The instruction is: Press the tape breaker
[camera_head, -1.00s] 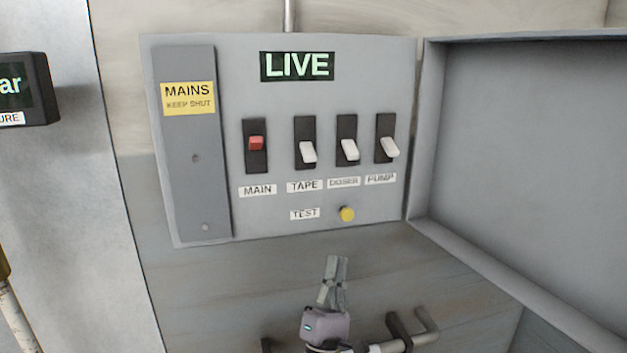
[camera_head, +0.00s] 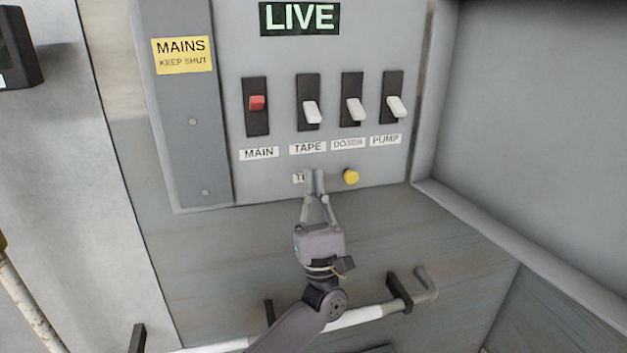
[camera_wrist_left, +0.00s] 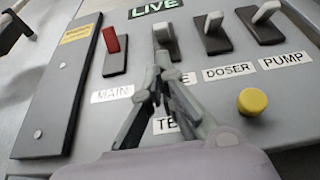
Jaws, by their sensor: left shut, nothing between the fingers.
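The tape breaker (camera_head: 312,113) is a white toggle on a black plate above the TAPE label (camera_head: 308,147), its lever sticking out and pointing down. In the left wrist view the tape breaker (camera_wrist_left: 163,32) shows just above the fingertips. My left gripper (camera_head: 315,178) is shut and empty, in front of the panel below the TAPE label, partly covering the TEST label. In the left wrist view its fingertips (camera_wrist_left: 160,72) cover part of the TAPE label. I cannot tell whether they touch the panel. My right gripper is not in view.
The red main switch (camera_head: 257,103) is left of the tape breaker; the doser (camera_head: 355,109) and pump (camera_head: 397,106) toggles are right. A yellow test button (camera_head: 351,177) sits close right of my fingertips. The open panel door (camera_head: 530,120) stands at right. A rail (camera_head: 355,318) runs below.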

